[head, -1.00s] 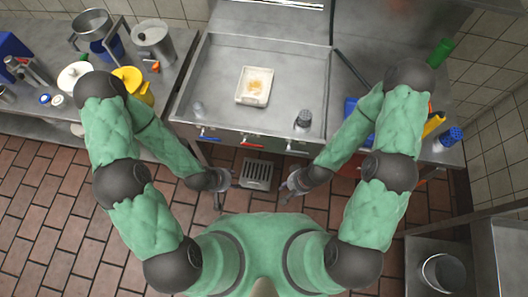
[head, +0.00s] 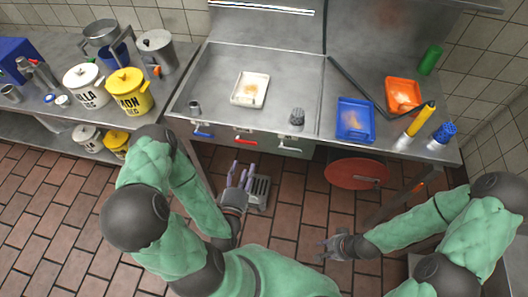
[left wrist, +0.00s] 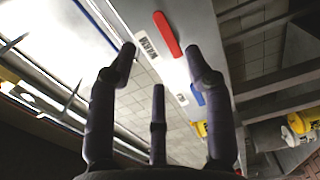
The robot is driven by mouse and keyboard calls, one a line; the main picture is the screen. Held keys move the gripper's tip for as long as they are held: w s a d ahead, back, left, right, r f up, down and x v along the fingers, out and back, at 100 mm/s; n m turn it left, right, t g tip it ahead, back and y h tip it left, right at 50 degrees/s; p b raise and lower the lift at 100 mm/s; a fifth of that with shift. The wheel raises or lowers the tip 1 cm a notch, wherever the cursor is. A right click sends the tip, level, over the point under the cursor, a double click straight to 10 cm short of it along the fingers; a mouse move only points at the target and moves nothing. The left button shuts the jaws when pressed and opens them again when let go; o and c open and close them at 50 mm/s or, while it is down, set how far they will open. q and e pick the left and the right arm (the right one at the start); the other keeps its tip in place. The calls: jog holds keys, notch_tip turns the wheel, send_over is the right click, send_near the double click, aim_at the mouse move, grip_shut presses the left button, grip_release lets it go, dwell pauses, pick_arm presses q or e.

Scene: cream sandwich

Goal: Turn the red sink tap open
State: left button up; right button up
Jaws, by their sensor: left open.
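The fingers (left wrist: 160,60) are empty, and a gap to the handle shows. My right gripper (head: 328,243) is low over the floor, away from the sink; its finger opening is too small to judge.
A white tray (head: 236,101) lies in the sink. A blue tray (head: 343,133) and an orange tray (head: 390,86) lie on the right counter. A red round seat or disc (head: 340,174) stands below it. Pots crowd the left counter.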

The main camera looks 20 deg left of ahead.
aim_at(251, 143)
pick_arm(q)
jog(key=b+x, duration=0.1)
jog(key=x, duration=0.9)
jog(key=shift+w+a, duration=0.2)
jog(key=shift+w, duration=0.15)
grip_shut()
